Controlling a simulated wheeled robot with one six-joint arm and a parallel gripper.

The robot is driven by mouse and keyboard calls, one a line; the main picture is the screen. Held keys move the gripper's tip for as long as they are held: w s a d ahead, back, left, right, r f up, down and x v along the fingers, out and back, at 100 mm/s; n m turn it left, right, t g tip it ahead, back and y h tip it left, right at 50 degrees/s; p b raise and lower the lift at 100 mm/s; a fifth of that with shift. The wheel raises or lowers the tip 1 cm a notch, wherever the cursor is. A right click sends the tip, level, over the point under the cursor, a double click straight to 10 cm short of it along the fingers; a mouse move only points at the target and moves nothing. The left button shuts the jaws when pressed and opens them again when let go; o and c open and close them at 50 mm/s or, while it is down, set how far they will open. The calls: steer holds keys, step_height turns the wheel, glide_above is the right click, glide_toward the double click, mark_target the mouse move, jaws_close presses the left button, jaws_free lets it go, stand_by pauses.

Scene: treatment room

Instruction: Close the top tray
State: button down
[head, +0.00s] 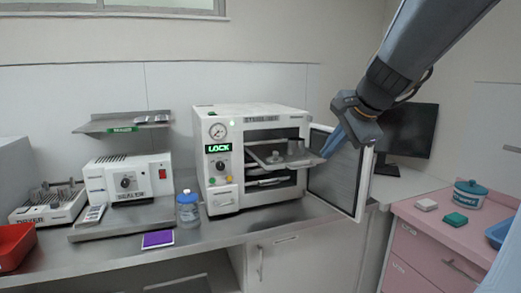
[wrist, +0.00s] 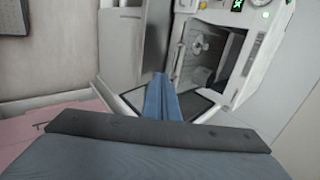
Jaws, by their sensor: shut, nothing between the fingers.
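A white autoclave (head: 225,175) stands on the counter with a green LOCK display, and its door (head: 335,175) is swung open to the right. The top tray (head: 270,161) sticks out of the chamber, level, with small metal items (head: 295,146) on it. The lower tray (head: 268,182) sits deeper inside. My gripper (head: 325,153) has blue fingers, shut together and empty, close to the tray's outer right end; I cannot tell whether they touch. The wrist view shows the shut fingers (wrist: 161,80) in front of the open chamber (wrist: 215,55) and above the door (wrist: 115,97).
A bottle (head: 188,209) stands left of the autoclave, beside a white device (head: 130,181) and a red bin (head: 14,245). A monitor (head: 408,130) is behind my arm. A pink cabinet (head: 430,240) stands at the right. The counter before the autoclave is mostly clear.

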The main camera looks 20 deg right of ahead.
mark_target(310, 162)
steer(key=shift+w+r+p+x, duration=0.25)
steer(key=shift+w+p+x, duration=0.1)
steer(key=shift+x, duration=1.5)
steer(key=shift+w+r+p+x, duration=0.25)
steer(key=shift+p+x, duration=0.1)
steer(key=shift+x, duration=1.45)
steer(key=shift+w+r+p+x, duration=0.25)
steer(key=shift+p+x, duration=0.1)
steer(key=shift+x, duration=1.5)
steer(key=shift+w, duration=0.1)
